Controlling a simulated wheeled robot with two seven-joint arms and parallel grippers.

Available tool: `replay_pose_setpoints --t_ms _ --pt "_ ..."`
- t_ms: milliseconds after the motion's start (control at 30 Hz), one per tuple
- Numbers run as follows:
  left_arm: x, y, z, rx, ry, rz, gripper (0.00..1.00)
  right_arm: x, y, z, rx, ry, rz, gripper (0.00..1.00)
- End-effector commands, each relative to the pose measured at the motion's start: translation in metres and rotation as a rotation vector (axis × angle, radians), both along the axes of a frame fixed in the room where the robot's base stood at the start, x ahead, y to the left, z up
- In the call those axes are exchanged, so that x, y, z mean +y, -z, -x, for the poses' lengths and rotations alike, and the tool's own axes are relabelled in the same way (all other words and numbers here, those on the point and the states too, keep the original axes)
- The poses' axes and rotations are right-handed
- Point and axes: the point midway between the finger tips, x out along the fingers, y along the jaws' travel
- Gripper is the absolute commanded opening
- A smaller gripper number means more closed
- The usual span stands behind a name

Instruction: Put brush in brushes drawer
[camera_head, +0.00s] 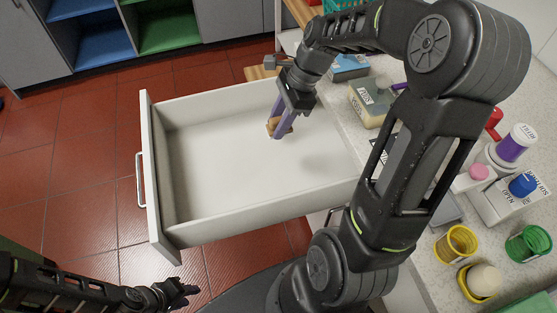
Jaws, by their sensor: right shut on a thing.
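The brush (271,127) is a small tan-brown piece between the purple fingers of my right gripper (281,128). That gripper points down and is shut on the brush, over the inside of an open white drawer (205,219). The fingers hide part of the brush, and I cannot tell whether it touches the drawer floor. The drawer is pulled out and looks empty otherwise. My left gripper (180,290) is low at the left, outside the drawer's front corner. Its fingers are small and dark, and I cannot tell if they are open.
The speckled counter (420,262) on the right holds a yellow cup (455,244), a green cup (528,245), a purple-banded bottle (515,143) and boxes. My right arm crosses over the counter and the drawer's right end. Red tiled floor (70,180) is clear on the left.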

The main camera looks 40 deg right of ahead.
Motion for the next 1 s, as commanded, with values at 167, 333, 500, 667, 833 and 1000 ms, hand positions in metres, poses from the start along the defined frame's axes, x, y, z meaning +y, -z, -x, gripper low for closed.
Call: replay_pose_setpoints --t_ms 167,333,500,667,833,1000 --pt "0.0 -0.002 0.0 0.0 0.0 0.0 0.32 0.0 -0.002 0.0 -0.001 -0.004 0.0 0.0" --pt "0.0 -0.001 0.0 0.0 0.0 0.0 0.32 0.001 0.01 0.0 0.004 -0.006 -0.001 0.0" --pt "0.0 0.001 0.0 0.0 0.0 0.0 0.32 0.001 0.041 0.001 0.005 -0.005 -0.002 0.0" --pt "0.0 0.002 0.0 -0.001 0.0 0.0 0.32 0.001 0.06 0.0 0.001 -0.007 0.0 0.0" --pt "0.0 0.002 0.0 0.0 0.0 0.0 0.32 0.001 0.061 -0.001 0.0 -0.006 0.0 0.0" --pt "0.0 0.002 0.0 0.0 0.0 0.0 0.32 0.001 0.064 -0.001 0.0 -0.007 0.0 0.0"
